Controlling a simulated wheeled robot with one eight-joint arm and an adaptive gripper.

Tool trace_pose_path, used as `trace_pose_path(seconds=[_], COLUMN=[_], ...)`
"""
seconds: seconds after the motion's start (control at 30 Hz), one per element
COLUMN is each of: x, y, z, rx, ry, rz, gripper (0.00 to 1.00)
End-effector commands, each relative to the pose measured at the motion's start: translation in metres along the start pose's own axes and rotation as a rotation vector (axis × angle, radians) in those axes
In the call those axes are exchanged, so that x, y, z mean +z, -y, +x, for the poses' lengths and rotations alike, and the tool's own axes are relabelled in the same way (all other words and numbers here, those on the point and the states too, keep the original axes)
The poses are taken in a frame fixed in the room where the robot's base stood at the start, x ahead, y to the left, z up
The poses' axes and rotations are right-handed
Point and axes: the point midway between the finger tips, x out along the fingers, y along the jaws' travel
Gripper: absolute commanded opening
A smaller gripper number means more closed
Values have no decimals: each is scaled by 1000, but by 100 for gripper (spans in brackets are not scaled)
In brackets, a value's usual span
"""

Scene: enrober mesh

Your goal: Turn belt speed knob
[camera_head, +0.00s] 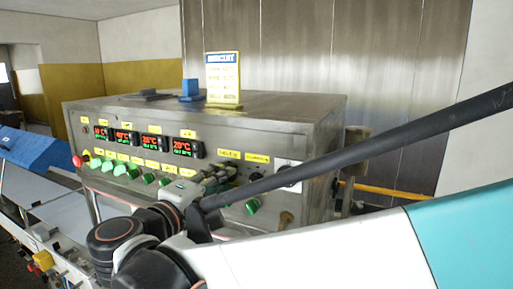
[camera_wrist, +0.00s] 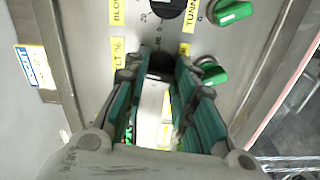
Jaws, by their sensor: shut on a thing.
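The belt speed knob (camera_wrist: 161,66) is a black round knob on the steel panel, beside a yellow label that partly reads "LT %". My gripper (camera_wrist: 157,77) has its teal-green fingers on both sides of this knob and is shut on it. The fingers hide most of the knob. In the head view my gripper (camera_head: 220,179) is at the right part of the control panel front, and I cannot make out the held knob there.
The control box (camera_head: 325,112) has several lit red and green displays (camera_head: 187,149) and green switches. Another black knob (camera_wrist: 168,7) and two green switches (camera_wrist: 235,12) lie close to my fingers.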

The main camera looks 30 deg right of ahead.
Motion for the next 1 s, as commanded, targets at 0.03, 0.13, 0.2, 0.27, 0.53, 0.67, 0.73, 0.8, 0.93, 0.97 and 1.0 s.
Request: trace_pose_path(seconds=[0.03, 0.13, 0.2, 0.27, 0.53, 0.67, 0.73, 0.8, 0.93, 0.97, 1.0], x=[-4, -4, -4, -4, -5, -5, -5, -5, -5, -5, -5], y=[0, 1, 1, 1, 1, 2, 2, 2, 2, 2, 2], z=[3, 3, 3, 3, 3, 3, 3, 3, 3, 3, 2], rx=[1, 1, 0, 0, -1, -1, -2, -2, -2, -2, -2], ry=[9, 8, 8, 8, 7, 7, 7, 7, 6, 5, 5], rz=[-23, -65, -88, -102, -129, -130, -129, -129, -129, -129, -129], gripper=[1, 1, 1, 1, 1, 1, 1, 1, 45, 45, 45])
